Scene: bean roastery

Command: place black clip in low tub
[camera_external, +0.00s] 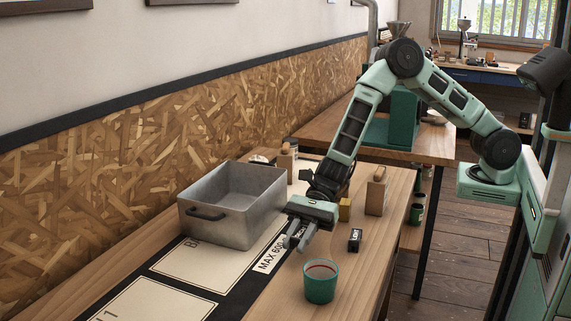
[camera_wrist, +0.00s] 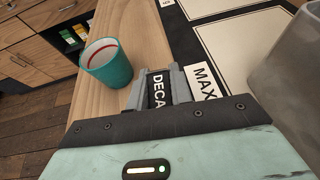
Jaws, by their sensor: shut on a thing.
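My gripper (camera_external: 298,240) is above the table near the front of the mat. In the wrist view its fingers (camera_wrist: 163,90) are shut on a black clip (camera_wrist: 158,92) with a white label that reads "DECA", the rest cut off. In the external view the clip is mostly hidden by the fingers. The low tub (camera_external: 215,228), a grey metal bin with a dark handle, stands on the table left of my gripper, apart from it. A grey wall of the tub also shows at the right edge of the wrist view (camera_wrist: 290,80).
A second small black labelled piece (camera_external: 355,240) lies to the right. Black-and-cream mat panels (camera_external: 215,265) lie in front of the tub.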

